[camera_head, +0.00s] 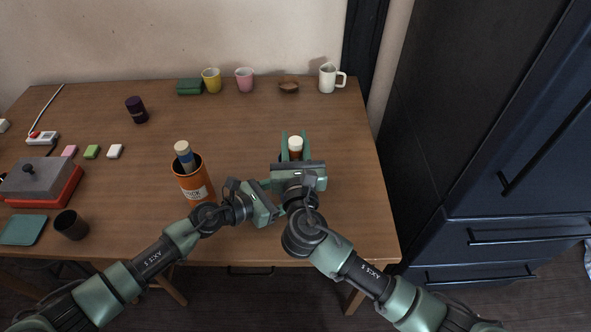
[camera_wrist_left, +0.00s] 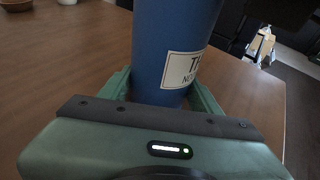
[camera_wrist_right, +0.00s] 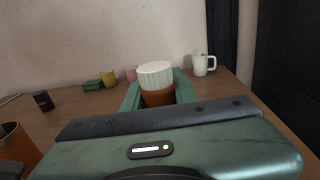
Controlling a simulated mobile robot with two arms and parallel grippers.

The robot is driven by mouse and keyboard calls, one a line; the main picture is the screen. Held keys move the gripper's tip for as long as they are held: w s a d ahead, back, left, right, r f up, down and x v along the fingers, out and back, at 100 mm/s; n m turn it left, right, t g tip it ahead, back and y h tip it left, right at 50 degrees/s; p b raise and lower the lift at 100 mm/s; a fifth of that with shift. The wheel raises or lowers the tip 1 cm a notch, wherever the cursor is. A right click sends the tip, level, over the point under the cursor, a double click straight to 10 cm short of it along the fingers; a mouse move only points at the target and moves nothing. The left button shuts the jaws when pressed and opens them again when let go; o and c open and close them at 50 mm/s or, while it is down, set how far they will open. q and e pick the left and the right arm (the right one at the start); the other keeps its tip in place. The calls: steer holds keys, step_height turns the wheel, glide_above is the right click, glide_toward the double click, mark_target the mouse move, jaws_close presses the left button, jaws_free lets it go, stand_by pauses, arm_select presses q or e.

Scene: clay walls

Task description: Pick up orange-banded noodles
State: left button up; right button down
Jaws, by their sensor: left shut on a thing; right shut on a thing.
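The orange-banded noodles (camera_head: 296,143) are a pale upright bundle with an orange-brown band. My right gripper (camera_head: 295,152) is shut around the band, and the pale ribbed top shows above the fingers in the right wrist view (camera_wrist_right: 155,75). The bundle's lower end is hidden. My left gripper (camera_wrist_left: 165,95) is shut on a blue canister (camera_wrist_left: 160,40) with a cream label, partly cut off. In the head view my right arm hides that canister. An orange canister (camera_head: 197,190) stands to the left and holds a blue-banded noodle bundle (camera_head: 184,155).
At the back stand a yellow cup (camera_head: 211,80), a pink cup (camera_head: 245,79), a small brown bowl (camera_head: 289,87) and a white mug (camera_head: 328,78). A purple jar (camera_head: 137,110) stands left. A red cooker (camera_head: 42,182) and dark cup (camera_head: 71,224) are far left.

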stand_by(0.5)
step_height(320, 180, up, 18)
stand_by(0.4)
arm_select(q)
steer(key=o, duration=1.1)
steer(key=shift+c, duration=0.2)
